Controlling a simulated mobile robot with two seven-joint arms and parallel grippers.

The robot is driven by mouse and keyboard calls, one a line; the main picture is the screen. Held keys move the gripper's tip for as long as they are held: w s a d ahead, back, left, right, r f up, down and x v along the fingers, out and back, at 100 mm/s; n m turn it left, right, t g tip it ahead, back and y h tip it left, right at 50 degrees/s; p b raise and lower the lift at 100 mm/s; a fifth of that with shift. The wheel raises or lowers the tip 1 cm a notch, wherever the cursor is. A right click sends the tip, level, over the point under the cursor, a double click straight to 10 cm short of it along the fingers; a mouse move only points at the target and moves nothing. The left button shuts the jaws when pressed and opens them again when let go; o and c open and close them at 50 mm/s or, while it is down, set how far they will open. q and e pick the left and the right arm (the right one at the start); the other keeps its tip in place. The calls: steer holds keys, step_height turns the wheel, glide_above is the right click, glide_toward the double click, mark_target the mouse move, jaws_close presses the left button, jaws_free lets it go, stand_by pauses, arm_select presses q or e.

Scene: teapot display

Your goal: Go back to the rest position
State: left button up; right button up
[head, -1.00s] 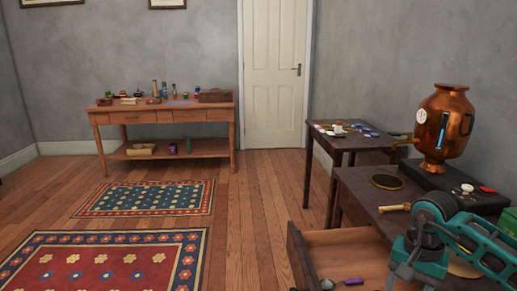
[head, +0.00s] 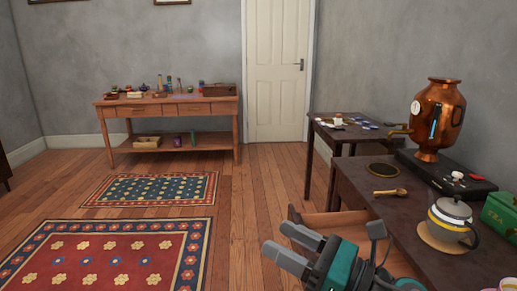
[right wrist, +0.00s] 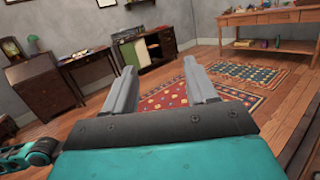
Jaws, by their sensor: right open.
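My right gripper (head: 275,237) is low in the middle right of the head view, in front of the dark table (head: 365,185). Its two grey fingers are apart with nothing between them. The right wrist view also shows the open gripper (right wrist: 158,70), its fingers pointing out over the room. My left gripper is not seen in the head view. A teal arm part of mine shows at the left of the right wrist view.
An open drawer (head: 335,222) juts from the dark table, partly hidden by my right gripper. On the table are a grey and yellow pot (head: 451,212), a wooden spoon (head: 390,192), a copper urn (head: 437,120) and a green box (head: 502,212).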

steer(key=d+f+m+t+h, duration=0.2)
steer(key=d+m+t+h, duration=0.4)
steer(key=m, duration=0.9)
steer(key=d+f+m+t+h, duration=0.25)
steer(key=d+m+h, duration=0.65)
steer(key=m, duration=0.6)
steer(key=s+d+f+m+g+h, duration=0.2)
steer(key=s+f+m+g+h, duration=0.2)
steer(key=s+f+m+g, duration=0.8)
steer(key=s+a+f+m+g+y, duration=0.1)
steer(key=s+f+m+g+y, duration=0.3)
steer(key=s, duration=0.6)
steer(key=w+a+f+n+t, duration=0.2)
steer(key=w+a+f+t, duration=0.35)
steer(key=w+t, duration=0.2)
arm_select(q)
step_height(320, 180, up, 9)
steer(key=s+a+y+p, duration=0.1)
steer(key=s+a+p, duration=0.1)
steer(key=p, duration=1.1)
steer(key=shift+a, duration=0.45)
arm_select(e)
step_height(320, 180, up, 9)
steer(key=d, duration=0.2)
steer(key=shift+d+f, duration=0.15)
